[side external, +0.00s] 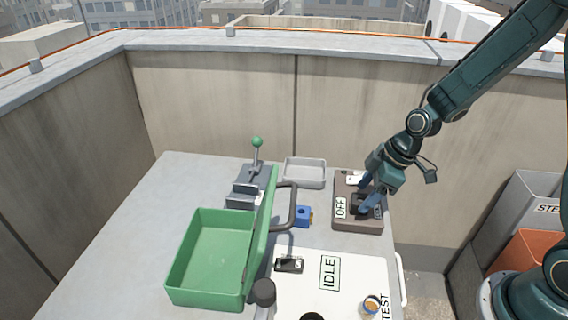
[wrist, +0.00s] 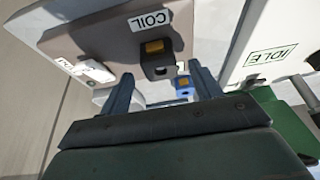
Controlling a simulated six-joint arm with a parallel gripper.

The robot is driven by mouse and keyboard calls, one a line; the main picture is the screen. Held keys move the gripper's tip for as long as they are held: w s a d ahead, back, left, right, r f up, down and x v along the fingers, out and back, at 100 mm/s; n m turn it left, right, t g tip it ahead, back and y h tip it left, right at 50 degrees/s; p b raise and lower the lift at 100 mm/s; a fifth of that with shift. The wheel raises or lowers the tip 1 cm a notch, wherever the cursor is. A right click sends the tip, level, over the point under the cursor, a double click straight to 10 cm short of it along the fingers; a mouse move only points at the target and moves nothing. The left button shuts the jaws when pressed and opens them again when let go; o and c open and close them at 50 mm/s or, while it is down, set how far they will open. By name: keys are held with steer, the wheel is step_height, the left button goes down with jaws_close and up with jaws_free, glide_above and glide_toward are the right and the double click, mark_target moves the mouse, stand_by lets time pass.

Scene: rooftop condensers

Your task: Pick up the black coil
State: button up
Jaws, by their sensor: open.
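The black coil (wrist: 158,60) is a small dark block with an orange-brown patch, mounted on a grey-brown box (wrist: 95,35) beside a COIL label. In the side view the black coil (side external: 357,204) shows partly behind my fingers on the box (side external: 345,224), near an OFF label. My gripper (side external: 363,197) is over the box, close to the coil. In the wrist view my gripper (wrist: 160,73) is open, with one finger to each side of the coil and a gap to both. I cannot tell whether the fingertips reach past its top.
A blue block (side external: 303,216) stands left of the box. A green open case (side external: 210,258) with a raised lid, a grey tray (side external: 305,172), a green-knobbed lever (side external: 257,143) and a white panel marked IDLE (side external: 345,295) share the table. Bare table lies at the left.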

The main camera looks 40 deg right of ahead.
steer(key=shift+x, duration=1.4)
steer(key=c, duration=1.2)
